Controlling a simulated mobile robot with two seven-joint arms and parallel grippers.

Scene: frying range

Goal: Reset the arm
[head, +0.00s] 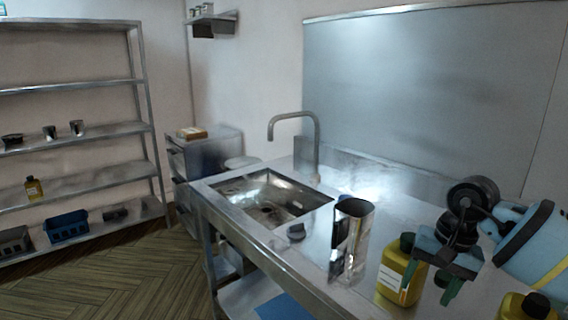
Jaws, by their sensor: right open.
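My right arm (525,245), light blue with black joints, comes in from the right edge over the steel counter. My right gripper (431,280) points down and is open, with its two green fingertips apart. It is close to a yellow bottle (392,284) with a dark cap. One finger overlaps the bottle's right side in the picture; I cannot tell whether it touches. No object shows held between the fingers. My left gripper is not in view.
A tall metal container (352,240) stands left of the bottle on the steel counter (300,262). A second yellow bottle (512,308) is at the bottom right. A sink (268,200) with a faucet (318,140) lies farther back. Metal shelves (75,88) stand at left; the wooden floor before them is clear.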

